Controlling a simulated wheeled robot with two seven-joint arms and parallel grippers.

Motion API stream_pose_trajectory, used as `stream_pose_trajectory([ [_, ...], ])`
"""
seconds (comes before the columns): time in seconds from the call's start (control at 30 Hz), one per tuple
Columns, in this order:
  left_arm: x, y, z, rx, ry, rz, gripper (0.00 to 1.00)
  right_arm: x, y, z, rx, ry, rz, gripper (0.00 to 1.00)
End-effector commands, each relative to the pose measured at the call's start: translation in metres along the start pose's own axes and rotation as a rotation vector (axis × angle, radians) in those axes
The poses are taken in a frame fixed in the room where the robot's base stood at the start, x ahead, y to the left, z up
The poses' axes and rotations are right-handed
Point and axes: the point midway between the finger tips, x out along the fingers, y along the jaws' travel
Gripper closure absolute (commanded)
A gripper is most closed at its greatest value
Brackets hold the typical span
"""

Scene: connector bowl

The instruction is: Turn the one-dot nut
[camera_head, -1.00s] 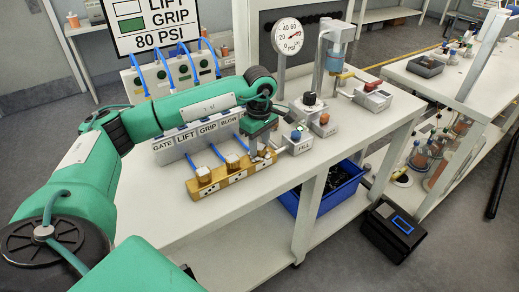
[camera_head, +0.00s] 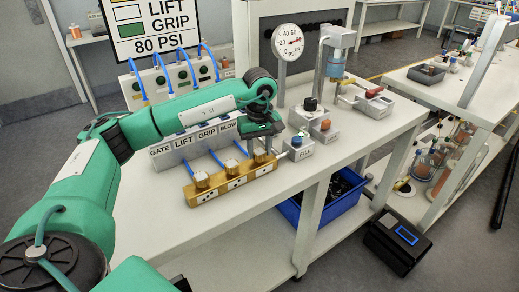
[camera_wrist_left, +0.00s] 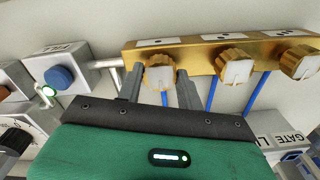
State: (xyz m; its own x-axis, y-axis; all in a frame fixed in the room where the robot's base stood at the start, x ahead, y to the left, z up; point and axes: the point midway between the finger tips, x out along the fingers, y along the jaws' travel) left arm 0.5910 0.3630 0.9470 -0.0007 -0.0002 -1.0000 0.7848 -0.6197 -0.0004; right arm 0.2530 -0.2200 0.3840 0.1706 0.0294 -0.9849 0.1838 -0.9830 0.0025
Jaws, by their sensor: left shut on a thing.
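A brass manifold (camera_head: 232,184) lies on the bench with several dots on its front plates. In the left wrist view it carries three gold nuts with pale square tops. The one-dot nut (camera_wrist_left: 160,72) is at the left there, below the plate with one dot. My left gripper (camera_wrist_left: 158,88) has a finger on each side of this nut and is shut on it. The two-dot nut (camera_wrist_left: 234,68) and three-dot nut (camera_wrist_left: 299,62) stand free to its right. In the head view my left gripper (camera_head: 263,152) is at the manifold's right end and partly hides the one-dot nut.
A grey FILL box (camera_head: 300,148) with a blue knob stands just right of the manifold. A dial gauge (camera_head: 288,42) stands behind it. Blue hoses run from the nuts to the label block (camera_head: 195,142). Bare bench lies in front of the manifold.

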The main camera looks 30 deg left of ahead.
Motion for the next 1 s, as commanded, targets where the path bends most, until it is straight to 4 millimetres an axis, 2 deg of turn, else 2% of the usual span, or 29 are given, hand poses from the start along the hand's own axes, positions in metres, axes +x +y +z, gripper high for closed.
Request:
stream_pose_trajectory([
  [0.33,-0.002,0.000,-0.001,0.001,0.002,0.003,0.86,-0.001,0.000,-0.001,0.000,0.000,0.000,0.64],
  [0.37,-0.002,0.000,-0.001,0.001,0.002,0.003,0.57,-0.001,0.000,-0.001,0.000,0.000,0.000,0.64],
  [0.43,-0.002,0.000,-0.001,0.001,0.002,0.003,0.44,-0.001,0.000,-0.001,0.000,0.000,0.000,0.64],
  [0.47,-0.002,0.000,-0.001,0.001,0.002,0.002,0.41,-0.001,0.000,-0.001,0.000,0.000,0.000,0.64],
  [0.77,-0.002,0.000,0.000,0.001,0.001,0.002,0.41,0.000,0.000,-0.001,0.000,0.001,0.000,0.64],
  [0.87,-0.010,0.001,-0.001,0.001,0.002,0.003,0.41,0.000,0.000,0.000,0.000,0.000,0.000,0.64],
  [1.0,-0.035,0.001,-0.001,0.001,0.003,0.005,0.41,-0.001,0.000,-0.002,0.000,-0.004,0.000,0.64],
])
